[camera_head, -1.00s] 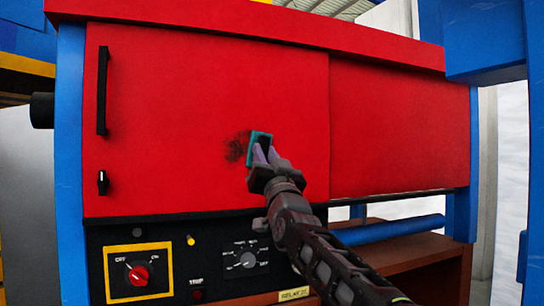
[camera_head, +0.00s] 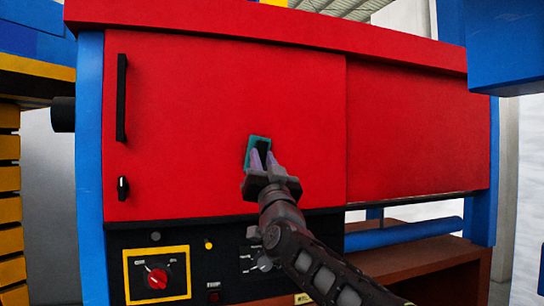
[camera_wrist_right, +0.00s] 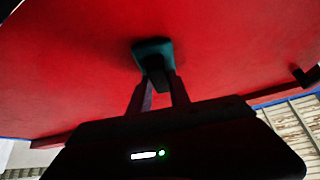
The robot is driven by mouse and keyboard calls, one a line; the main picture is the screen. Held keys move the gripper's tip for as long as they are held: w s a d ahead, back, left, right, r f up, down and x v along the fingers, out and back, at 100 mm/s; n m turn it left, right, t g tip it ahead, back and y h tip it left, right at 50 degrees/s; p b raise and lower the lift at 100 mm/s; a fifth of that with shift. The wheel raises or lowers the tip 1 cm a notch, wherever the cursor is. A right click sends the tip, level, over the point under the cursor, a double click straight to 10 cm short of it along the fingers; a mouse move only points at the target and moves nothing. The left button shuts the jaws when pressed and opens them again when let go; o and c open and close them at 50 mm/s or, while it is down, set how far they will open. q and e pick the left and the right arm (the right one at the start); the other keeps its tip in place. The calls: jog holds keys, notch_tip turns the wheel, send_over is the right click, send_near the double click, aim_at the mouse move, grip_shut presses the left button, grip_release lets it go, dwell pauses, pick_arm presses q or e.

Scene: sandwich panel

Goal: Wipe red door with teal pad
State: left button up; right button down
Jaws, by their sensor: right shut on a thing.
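The red door (camera_head: 190,110) is a flat panel on the upper left of the cabinet, with a black handle (camera_head: 121,98) and a small black latch (camera_head: 123,188) at its left edge. My right gripper (camera_head: 262,163) is shut on the teal pad (camera_head: 250,152) in front of the middle of the door. In the right wrist view the teal pad (camera_wrist_right: 153,47) is between the fingers, against the red face or very close to it. No dark smudge shows on the door now; the pad and gripper cover part of it. My left gripper is not in view.
Below the door is a black control panel with a red rotary switch (camera_head: 157,278) on a yellow plate. A second red panel (camera_head: 415,130) is at right. A blue beam (camera_head: 510,50) stands at upper right, and a blue pipe (camera_head: 405,233) runs over a brown shelf.

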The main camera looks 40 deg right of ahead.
jog(key=shift+w+a, duration=0.15)
jog(key=shift+a, duration=0.2)
jog(key=shift+w+a+p, duration=0.2)
jog(key=shift+a+p, duration=0.1)
jog(key=shift+a, duration=0.2)
jog(key=shift+w+a+p, duration=0.15)
jog(key=shift+a+p, duration=0.15)
jog(key=shift+a, duration=0.2)
jog(key=shift+w+a, duration=0.25)
jog(key=shift+a, duration=0.45)
jog(key=shift+r+p, duration=0.8)
jog(key=shift+p, duration=0.1)
jog(key=shift+d, duration=0.1)
